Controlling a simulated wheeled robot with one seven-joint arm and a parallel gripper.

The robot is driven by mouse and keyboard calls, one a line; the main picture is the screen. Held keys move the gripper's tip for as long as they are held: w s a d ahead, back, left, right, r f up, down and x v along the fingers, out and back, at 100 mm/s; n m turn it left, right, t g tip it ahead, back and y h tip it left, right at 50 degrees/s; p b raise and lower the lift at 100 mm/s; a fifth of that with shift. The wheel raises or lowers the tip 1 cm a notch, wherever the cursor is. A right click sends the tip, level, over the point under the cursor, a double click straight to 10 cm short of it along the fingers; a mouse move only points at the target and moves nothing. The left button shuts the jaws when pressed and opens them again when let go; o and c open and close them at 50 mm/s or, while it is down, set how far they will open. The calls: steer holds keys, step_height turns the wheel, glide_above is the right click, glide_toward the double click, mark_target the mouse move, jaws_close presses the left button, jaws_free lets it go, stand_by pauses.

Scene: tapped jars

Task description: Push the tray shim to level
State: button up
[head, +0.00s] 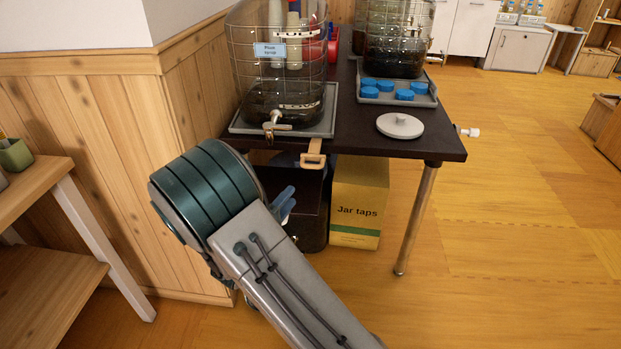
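The tray shim (313,155) is a light wooden strip with a looped handle end. It pokes out from under the front edge of a grey tray (240,129) and overhangs the dark table's front edge. On that tray stands a large glass jar in a wire cage (285,78), labelled "Plum syrup", with dark liquid low inside. Its tap (273,125) points forward over the tray's front. How level the tray is, I cannot tell. My arm fills the lower middle of the head view, below and left of the shim.
The dark table (360,144) also carries a second caged jar (396,40), a tray with several blue caps (404,94) and a white lid (400,125). A yellow "Jar taps" box (358,205) stands below.

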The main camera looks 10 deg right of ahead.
mark_target(311, 167)
steer(key=shift+t, duration=0.3)
steer(key=x, duration=0.9)
steer(key=f+b+x, duration=0.1)
steer(key=x, duration=0.3)
steer(key=shift+w+a+r, duration=0.1)
steer(key=shift+w+a, duration=0.05)
steer(key=shift+w, duration=0.45)
jaws_close()
